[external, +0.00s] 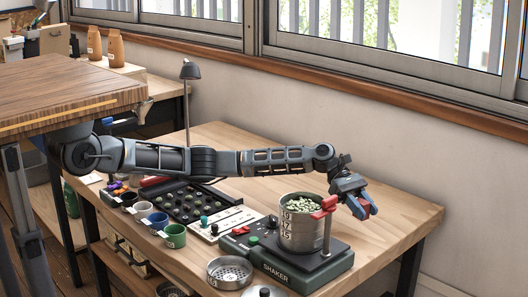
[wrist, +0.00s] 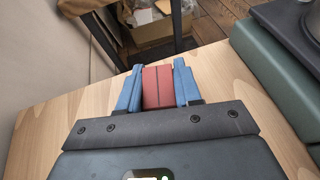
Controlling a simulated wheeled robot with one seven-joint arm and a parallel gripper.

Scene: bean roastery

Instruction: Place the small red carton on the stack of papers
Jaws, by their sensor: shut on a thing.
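My gripper (external: 361,205) is over the right part of the wooden bench, just right of the shaker. Its blue fingers (wrist: 157,88) are shut on the small red carton (wrist: 151,86), one on each side in the wrist view. In the external view the carton is mostly hidden by the fingers. I cannot tell whether the carton touches the bench. I cannot clearly make out the stack of papers on the bench in either view.
The green shaker (external: 290,277) holds a metal can (external: 300,232) of pale beans, close beside my gripper. Several cups, a dark tray (external: 183,200) and a sieve (external: 230,271) crowd the bench's left and front. Bare wood (external: 405,215) lies at the right. A cardboard box (wrist: 150,32) is below, beyond the bench edge.

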